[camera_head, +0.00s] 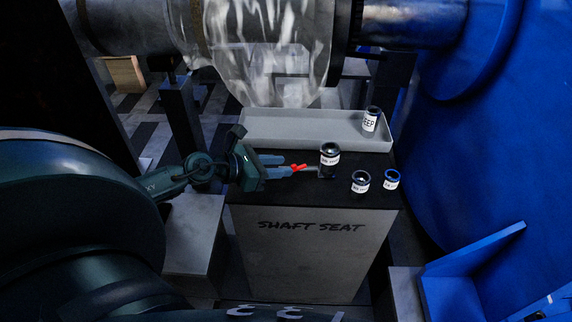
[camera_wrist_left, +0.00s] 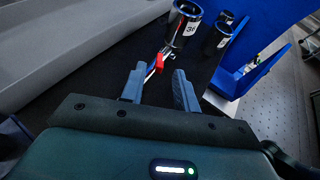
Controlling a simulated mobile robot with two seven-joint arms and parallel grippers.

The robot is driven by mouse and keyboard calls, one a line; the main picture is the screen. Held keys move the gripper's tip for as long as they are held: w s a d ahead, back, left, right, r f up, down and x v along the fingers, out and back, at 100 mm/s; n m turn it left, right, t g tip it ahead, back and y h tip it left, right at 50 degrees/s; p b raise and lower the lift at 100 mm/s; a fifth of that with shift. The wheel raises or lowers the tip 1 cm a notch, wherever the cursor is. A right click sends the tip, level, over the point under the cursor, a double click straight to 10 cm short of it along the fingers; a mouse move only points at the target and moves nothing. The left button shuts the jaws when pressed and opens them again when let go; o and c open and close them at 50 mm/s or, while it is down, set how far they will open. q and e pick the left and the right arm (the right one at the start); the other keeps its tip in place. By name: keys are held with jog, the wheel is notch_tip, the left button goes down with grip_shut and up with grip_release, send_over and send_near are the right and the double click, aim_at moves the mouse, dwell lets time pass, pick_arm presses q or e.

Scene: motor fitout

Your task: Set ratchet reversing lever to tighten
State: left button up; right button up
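The ratchet's red reversing lever (camera_head: 297,167) sits on the dark bench top. A thin grey shank (camera_head: 311,169) runs right from it towards a dark socket with a white label (camera_head: 329,158). In the left wrist view the red lever (camera_wrist_left: 153,67) shows close to the left fingertip; I cannot tell if they touch. My left gripper (camera_head: 287,166) is open, its fingers pointing at the lever from the left. In the left wrist view the gripper's fingers (camera_wrist_left: 160,70) are apart with a gap between them. The lever's exact setting is too small to read.
Two more labelled sockets (camera_head: 361,182) (camera_head: 391,179) stand to the right on the bench marked SHAFT SEAT (camera_head: 315,250). A grey tray (camera_head: 270,143) behind holds a labelled jar-like socket (camera_head: 371,119). A large blue housing (camera_head: 500,150) rises at the right.

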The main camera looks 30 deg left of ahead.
pick_arm(q)
jog(key=shift+x, duration=1.25)
grip_shut()
